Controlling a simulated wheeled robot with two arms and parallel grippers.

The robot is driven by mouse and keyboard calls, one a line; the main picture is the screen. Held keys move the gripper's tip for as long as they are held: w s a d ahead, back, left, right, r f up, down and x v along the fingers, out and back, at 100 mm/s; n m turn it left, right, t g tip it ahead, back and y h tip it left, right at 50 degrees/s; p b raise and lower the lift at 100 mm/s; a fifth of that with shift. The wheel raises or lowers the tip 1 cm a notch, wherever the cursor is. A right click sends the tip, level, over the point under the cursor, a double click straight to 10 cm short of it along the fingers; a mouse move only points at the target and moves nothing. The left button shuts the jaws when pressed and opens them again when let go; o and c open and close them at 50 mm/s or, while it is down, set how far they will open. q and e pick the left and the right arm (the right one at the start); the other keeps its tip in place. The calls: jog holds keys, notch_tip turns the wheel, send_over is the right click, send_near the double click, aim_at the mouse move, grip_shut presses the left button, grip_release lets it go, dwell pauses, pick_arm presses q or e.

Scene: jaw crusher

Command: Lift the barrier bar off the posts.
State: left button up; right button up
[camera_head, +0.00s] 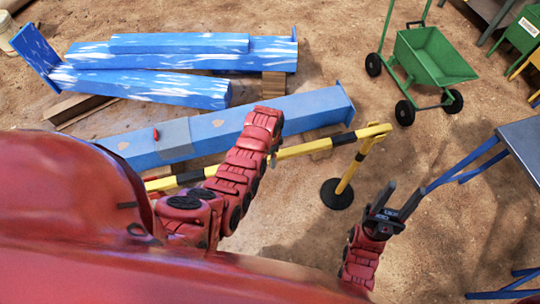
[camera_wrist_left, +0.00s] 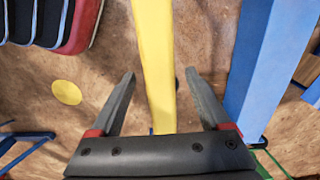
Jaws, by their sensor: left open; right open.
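The yellow-and-black barrier bar (camera_head: 315,147) runs from behind my left arm to the right, where its end meets a yellow post (camera_head: 350,172) on a round black base. The other post is not clearly visible. In the left wrist view the yellow bar (camera_wrist_left: 155,55) runs between the spread fingers of my left gripper (camera_wrist_left: 160,80), with gaps on both sides. My left arm mostly hides that gripper in the head view. My right gripper (camera_head: 397,200) is open and empty, right of the post and apart from the bar.
A long blue beam (camera_head: 225,125) lies just behind the bar. More blue and white beams (camera_head: 190,60) lie at the back left. A green cart (camera_head: 430,60) stands at the back right, and a blue-legged table (camera_head: 520,145) at the right edge. Sandy ground around the post is clear.

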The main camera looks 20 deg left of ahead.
pick_arm(q)
jog(key=shift+f, duration=0.25)
grip_shut()
dwell(0.3)
dwell(0.9)
